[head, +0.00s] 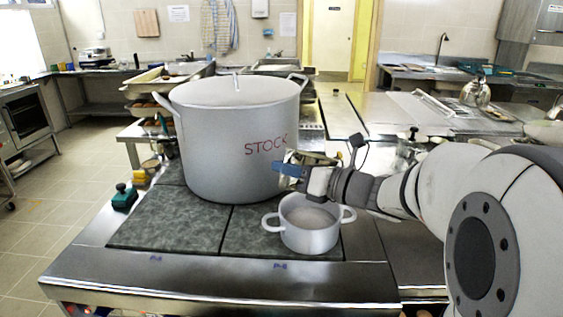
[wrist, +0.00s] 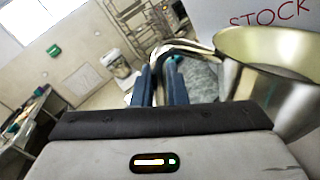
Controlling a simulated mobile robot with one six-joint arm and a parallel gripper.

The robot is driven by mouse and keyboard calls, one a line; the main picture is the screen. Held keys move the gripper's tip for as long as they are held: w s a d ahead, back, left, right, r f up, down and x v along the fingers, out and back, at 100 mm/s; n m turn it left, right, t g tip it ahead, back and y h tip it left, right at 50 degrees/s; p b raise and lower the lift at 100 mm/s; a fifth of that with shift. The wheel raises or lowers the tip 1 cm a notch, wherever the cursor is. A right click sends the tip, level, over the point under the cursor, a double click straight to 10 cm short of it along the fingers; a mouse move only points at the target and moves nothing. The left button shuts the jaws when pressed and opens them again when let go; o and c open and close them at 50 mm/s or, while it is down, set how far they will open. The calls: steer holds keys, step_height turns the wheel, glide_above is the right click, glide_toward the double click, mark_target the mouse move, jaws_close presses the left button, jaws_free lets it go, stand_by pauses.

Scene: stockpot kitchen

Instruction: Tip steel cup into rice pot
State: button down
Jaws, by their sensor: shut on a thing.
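The rice pot (head: 309,233) is a small grey two-handled pot with pale contents, standing at the front right of the dark hob. My gripper (head: 288,169) has blue fingers and is above the pot, slightly to its left, beside the stockpot. In the wrist view the gripper (wrist: 161,88) is shut on the handle of the steel cup (wrist: 252,85). The cup is shiny metal with a yellowish inside near its rim. In the head view the cup (head: 317,157) is mostly hidden behind my gripper. I cannot tell its exact tilt or contents.
The big stockpot (head: 232,140), lettered STOCK, stands just behind and left of the rice pot, close to my gripper. A dark green box (head: 124,197) sits at the hob's left edge. Trays and a kettle (head: 475,91) are farther back.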

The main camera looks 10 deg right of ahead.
steer(key=shift+w+d+r+m+p, duration=0.4)
steer(key=shift+r+m+p, duration=0.4)
steer(key=shift+p, duration=0.6)
steer(key=shift+w+d+r+m+p, duration=0.35)
steer(key=shift+r+m+p, duration=0.4)
steer(key=shift+p, duration=0.7)
steer(key=shift+w+d+r+m+p, duration=0.25)
steer(key=shift+w+r+m+p, duration=0.3)
steer(key=shift+r+p, duration=0.65)
steer(key=w+d+m+p, duration=1.3)
steer(key=w+m, duration=0.1)
steer(key=w, duration=0.1)
steer(key=shift+w+d+r+p, duration=0.2)
steer(key=shift+w+r+p, duration=0.15)
steer(key=shift+w+r, duration=0.05)
steer(key=shift+y, duration=0.3)
stand_by(0.3)
